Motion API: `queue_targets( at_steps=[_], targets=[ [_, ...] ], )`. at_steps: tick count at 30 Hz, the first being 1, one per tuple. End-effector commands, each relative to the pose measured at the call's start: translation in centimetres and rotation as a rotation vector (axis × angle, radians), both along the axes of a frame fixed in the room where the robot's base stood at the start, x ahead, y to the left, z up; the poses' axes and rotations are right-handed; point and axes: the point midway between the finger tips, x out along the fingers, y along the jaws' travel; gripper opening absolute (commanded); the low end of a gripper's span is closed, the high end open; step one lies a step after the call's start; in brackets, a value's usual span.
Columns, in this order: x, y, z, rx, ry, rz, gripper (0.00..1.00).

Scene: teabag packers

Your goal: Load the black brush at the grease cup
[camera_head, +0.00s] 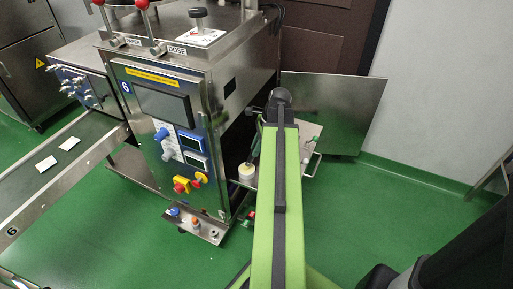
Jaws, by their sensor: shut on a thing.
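The grease cup (246,172) is a small white round cup with pale yellow content, just left of my green arm and beside the machine's lower right side. My gripper (259,131) is mostly hidden behind the far end of the arm. It is shut on the black brush (254,149), of which only a thin dark slanting part shows. The brush points down towards the cup. I cannot tell whether its tip touches the grease or is above it.
The cup stands on a metal tray (311,131) with raised rails, partly covered by my arm. The steel packing machine (168,90), with screen, knobs and red-topped levers, is close on the left. A conveyor (60,165) carries white teabags. Green floor is free at right.

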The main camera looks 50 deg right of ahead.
Motion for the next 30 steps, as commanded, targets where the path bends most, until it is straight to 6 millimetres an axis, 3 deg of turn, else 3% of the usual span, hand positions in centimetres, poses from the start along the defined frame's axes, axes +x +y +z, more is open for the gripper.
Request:
queue_targets(
  at_steps=[21, 30],
  targets=[
    [0.0, 0.0, 6.7, 0.000, 0.000, 0.000, 0.00],
    [0.0, 0.0, 6.9, 0.000, 0.000, 0.000, 0.00]
  ],
)
